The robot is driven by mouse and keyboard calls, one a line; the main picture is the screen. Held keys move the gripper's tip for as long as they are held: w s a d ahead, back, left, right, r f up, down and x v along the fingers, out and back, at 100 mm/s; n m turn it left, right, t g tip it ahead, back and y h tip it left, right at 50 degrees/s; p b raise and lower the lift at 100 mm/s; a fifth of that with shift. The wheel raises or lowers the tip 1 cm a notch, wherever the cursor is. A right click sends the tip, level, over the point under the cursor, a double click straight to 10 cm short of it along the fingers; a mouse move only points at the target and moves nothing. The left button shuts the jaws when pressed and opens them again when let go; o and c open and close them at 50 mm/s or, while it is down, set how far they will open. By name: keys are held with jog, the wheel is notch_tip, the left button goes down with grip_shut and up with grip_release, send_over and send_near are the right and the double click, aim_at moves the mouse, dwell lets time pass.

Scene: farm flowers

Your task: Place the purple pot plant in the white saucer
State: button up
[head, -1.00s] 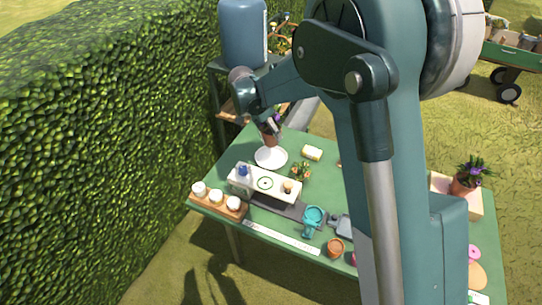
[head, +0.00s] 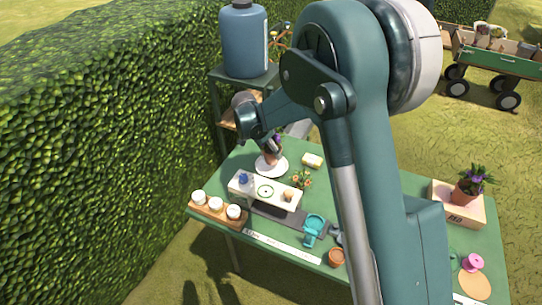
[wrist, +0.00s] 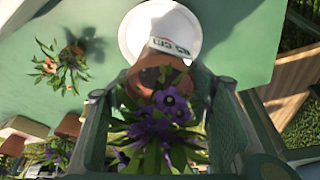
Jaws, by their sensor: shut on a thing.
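A terracotta pot (wrist: 150,78) with purple flowers and green leaves (wrist: 168,108) is between the fingers of my gripper (wrist: 160,92). My gripper (head: 273,148) is shut on this pot. The white saucer (head: 283,169) lies on the green table, and the held pot (head: 268,160) is low over its middle. The saucer also shows in the wrist view (wrist: 130,35), beyond the pot. A white lettered patch (wrist: 174,42) shows between pot and saucer. I cannot tell whether the pot's base touches the saucer.
A white tray (head: 254,190) with small items and an orange-flowered plant (head: 302,180) stand in front of the saucer. Another purple plant (head: 470,186) stands on a wooden box (head: 452,207) at right. A blue tank (head: 243,40) stands behind.

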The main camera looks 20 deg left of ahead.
aim_at(270, 153)
jog(key=shift+f, duration=1.85)
jog(key=shift+f+b, duration=0.15)
jog(key=shift+b, duration=0.2)
jog(key=o, duration=1.1)
jog(key=p+v, duration=0.1)
jog(key=v, duration=1.1)
jog(key=shift+r, duration=0.2)
